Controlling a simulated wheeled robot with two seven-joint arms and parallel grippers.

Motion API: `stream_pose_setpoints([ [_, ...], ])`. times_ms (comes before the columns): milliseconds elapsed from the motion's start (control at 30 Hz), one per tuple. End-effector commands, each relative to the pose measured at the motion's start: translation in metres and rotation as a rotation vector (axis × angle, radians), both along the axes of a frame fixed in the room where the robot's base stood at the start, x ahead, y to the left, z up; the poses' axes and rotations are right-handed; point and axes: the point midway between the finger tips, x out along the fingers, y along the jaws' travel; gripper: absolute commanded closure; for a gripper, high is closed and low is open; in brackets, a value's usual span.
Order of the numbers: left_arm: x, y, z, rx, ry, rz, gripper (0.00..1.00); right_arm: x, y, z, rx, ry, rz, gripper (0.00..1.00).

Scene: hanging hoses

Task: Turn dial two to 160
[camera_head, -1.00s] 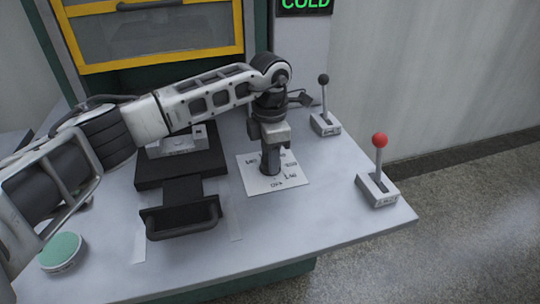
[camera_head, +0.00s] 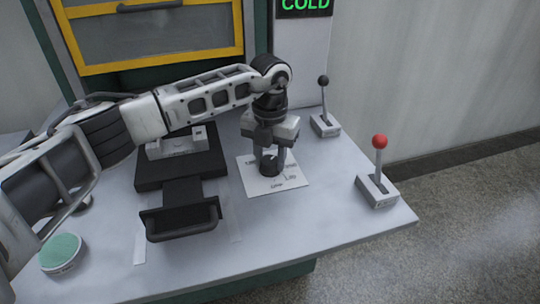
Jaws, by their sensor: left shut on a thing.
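The dial (camera_head: 269,167) is a small dark knob on a white square plate (camera_head: 287,184) with printed numbers, too small to read surely. It sits on the grey table right of the black tray. My left gripper (camera_head: 271,164) points straight down over it, its fingers shut on the knob from both sides. The arm hides the back of the plate. I cannot see a number "two" on the dial. My right gripper is not in view.
A red-knobbed lever (camera_head: 379,160) and a black-knobbed lever (camera_head: 324,105) stand right of the dial. A black tray with a handle (camera_head: 181,218) lies left. A green round button (camera_head: 60,252) is at front left. The front right table is clear.

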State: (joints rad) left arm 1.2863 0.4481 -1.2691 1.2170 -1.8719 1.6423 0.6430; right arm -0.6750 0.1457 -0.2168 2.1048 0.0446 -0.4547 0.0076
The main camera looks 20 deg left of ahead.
Motion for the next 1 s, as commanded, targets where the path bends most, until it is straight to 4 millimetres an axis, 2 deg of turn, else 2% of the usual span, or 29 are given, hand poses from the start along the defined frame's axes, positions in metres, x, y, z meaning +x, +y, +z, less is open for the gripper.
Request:
stream_pose_setpoints([
  [333, 0.0005, 0.0006, 0.0012, 0.000, -0.001, 0.130, 0.86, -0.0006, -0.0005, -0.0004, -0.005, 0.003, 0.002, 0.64],
  [867, 0.0006, 0.0005, 0.0013, 0.000, -0.002, 0.148, 0.86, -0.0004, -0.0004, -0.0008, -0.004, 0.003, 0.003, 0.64],
  [900, 0.0006, 0.0004, 0.0013, 0.000, -0.002, 0.148, 0.52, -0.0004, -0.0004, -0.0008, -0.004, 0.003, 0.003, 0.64],
  [933, 0.0006, 0.0004, 0.0013, 0.000, -0.002, 0.148, 0.44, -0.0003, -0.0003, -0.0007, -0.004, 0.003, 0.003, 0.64],
  [1000, 0.0005, 0.0004, 0.0011, 0.000, -0.002, 0.148, 0.41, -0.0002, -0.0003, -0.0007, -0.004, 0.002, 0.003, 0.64],
])
